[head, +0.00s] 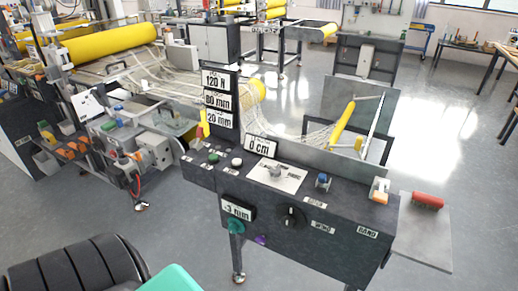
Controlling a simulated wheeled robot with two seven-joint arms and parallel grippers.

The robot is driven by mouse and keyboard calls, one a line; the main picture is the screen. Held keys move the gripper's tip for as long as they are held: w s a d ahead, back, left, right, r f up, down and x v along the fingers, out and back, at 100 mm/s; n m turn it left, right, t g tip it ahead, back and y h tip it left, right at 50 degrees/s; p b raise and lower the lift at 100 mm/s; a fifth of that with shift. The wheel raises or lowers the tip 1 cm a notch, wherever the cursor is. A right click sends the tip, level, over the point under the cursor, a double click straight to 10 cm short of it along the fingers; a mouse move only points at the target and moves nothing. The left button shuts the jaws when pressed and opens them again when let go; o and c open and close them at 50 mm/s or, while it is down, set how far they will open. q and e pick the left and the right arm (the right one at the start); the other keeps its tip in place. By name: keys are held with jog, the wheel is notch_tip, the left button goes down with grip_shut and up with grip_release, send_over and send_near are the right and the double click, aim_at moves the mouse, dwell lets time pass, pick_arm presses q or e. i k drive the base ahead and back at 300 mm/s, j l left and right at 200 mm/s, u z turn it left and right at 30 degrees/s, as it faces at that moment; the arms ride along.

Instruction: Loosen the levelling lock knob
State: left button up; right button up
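A dark control console (335,248) stands in the middle of the view on thin legs. Its front face has a display reading "-3 mm" (238,209), with a teal knob (236,227) just below it. A small purple knob (261,240) sits low to the right of the teal one. A larger black knob (291,218) is further right on the same face. No readable label shows which of these is the levelling lock knob. Neither of my grippers is in view.
The console top carries a green button (213,158), a blue knob (322,181) and a "0 cm" display (261,146). A side shelf (428,245) with a red-handled brush (427,201) juts out right. A machine with yellow rollers (110,42) stands left.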

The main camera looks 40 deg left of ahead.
aim_at(261, 241)
jog(key=u, duration=1.3)
